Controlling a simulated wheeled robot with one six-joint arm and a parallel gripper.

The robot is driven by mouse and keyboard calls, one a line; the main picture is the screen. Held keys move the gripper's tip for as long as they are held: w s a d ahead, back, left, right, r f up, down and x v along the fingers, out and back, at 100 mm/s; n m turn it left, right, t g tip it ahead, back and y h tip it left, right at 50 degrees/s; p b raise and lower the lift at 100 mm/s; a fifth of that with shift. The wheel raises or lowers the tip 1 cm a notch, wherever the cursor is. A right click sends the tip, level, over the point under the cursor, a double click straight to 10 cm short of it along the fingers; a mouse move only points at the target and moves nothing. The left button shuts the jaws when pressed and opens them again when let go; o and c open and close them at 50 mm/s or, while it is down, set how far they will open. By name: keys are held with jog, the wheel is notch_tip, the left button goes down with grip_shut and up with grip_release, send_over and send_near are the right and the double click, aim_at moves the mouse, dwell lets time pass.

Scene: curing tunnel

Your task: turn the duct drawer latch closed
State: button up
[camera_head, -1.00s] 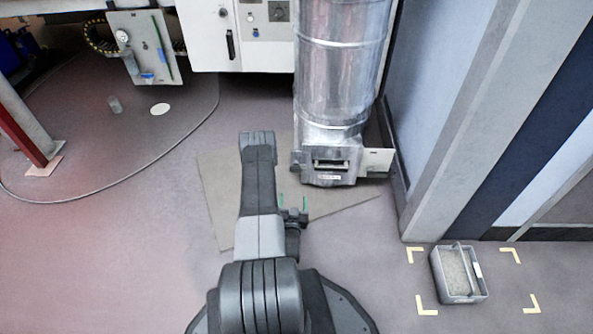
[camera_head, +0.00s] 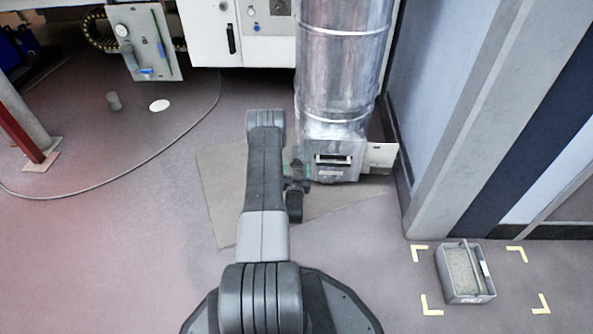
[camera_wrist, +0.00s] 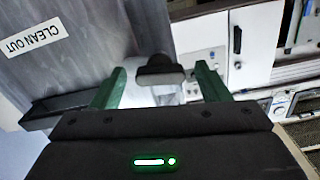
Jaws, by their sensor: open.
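The duct (camera_head: 342,70) is a shiny metal column with a box at its foot. The box has a drawer front with a slot-like handle (camera_head: 333,159). In the wrist view the metal face (camera_wrist: 60,50) carries a "CLEAN OUT" label (camera_wrist: 32,36). A dark rounded knob, apparently the latch (camera_wrist: 160,72), stands out at the edge of that face. My gripper (camera_wrist: 157,76) is open, its green fingers on either side of the knob; I cannot tell whether they touch it. In the head view my gripper (camera_head: 298,170) is at the box's left side, where the latch is hidden.
A pale plate (camera_head: 380,156) juts right from the box, close to the wall. A flat mat (camera_head: 225,215) lies on the floor. A grey bin (camera_head: 465,274) stands inside yellow corner marks at right. White cabinets (camera_head: 235,30) stand behind. The left floor is mostly open.

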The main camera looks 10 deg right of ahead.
jog(key=shift+c, duration=0.2)
jog(key=c, duration=1)
jog(key=shift+o, duration=0.4)
jog(key=shift+n, duration=1)
jog(key=shift+c, duration=0.2)
jog(key=o, duration=1)
jog(key=p+v, duration=0.4)
jog(key=v, duration=1)
jog(key=shift+w, duration=0.2)
